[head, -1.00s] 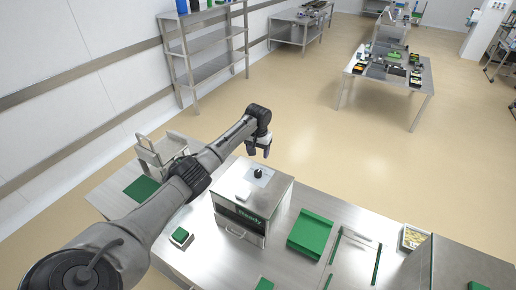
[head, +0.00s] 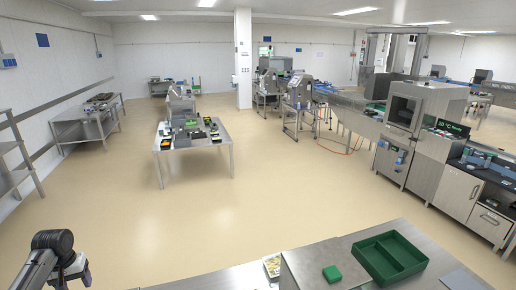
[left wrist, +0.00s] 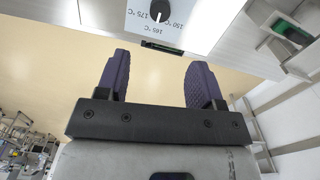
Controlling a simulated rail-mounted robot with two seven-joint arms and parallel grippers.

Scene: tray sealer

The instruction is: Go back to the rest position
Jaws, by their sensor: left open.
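My left gripper (head: 76,268) is at the lower left corner of the head view, at the end of its dark arm. In the left wrist view its two purple-grey fingers (left wrist: 156,72) are apart with nothing between them. Beyond the fingertips, the left wrist view shows the edge of a pale machine with a black knob (left wrist: 160,12) on a white temperature scale marked 150, 165 and 175 °C. The fingers look apart from the knob. My right gripper is in no view.
A steel table (head: 195,146) with equipment stands mid-room. A shelf rack (head: 17,165) is at left. The floor between is clear.

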